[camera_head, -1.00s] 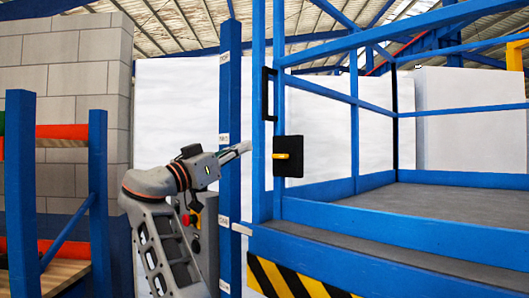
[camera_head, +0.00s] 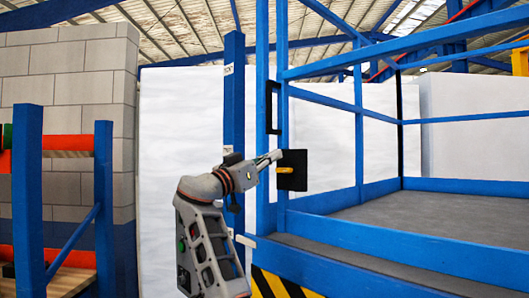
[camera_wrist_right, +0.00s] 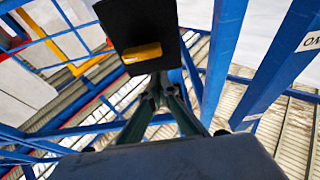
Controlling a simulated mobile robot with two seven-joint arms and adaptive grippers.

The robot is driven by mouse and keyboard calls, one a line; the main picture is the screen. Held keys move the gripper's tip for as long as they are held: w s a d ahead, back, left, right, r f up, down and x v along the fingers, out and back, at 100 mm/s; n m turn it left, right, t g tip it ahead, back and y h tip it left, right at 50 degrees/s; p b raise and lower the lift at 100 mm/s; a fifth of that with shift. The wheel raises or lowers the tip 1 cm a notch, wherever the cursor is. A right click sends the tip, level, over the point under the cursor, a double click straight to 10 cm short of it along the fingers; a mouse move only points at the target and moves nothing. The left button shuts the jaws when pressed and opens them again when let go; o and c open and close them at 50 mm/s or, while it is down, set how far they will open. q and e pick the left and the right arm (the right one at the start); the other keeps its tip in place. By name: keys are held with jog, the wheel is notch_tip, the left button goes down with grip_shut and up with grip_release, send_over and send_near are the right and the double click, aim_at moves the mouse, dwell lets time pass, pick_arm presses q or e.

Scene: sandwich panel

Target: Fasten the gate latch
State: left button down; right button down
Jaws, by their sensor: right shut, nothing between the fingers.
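The gate latch is a black square plate (camera_head: 296,180) on the blue gate post, with a yellow lever (camera_head: 285,170) lying about level across it. My right gripper (camera_head: 277,156) is at the plate's upper left, just above the lever's left end. In the right wrist view, the shut, empty fingers (camera_wrist_right: 158,82) point at the plate (camera_wrist_right: 132,20), close to the yellow lever (camera_wrist_right: 142,53). I cannot tell whether they touch it. A black pull handle (camera_head: 272,106) is fixed above the latch. My left gripper is not in view.
A blue upright post (camera_head: 234,95) stands left of the gate, behind my right arm. Blue rails surround the grey platform (camera_head: 420,218). A black and yellow striped edge (camera_head: 280,287) is below. A shelf rack (camera_head: 103,200) stands at the left.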

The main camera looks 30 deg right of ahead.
notch_tip(320, 180, down, 2)
jog(key=shift+w+a, duration=0.1)
jog(key=shift+a, duration=0.05)
jog(key=shift+f, duration=0.3)
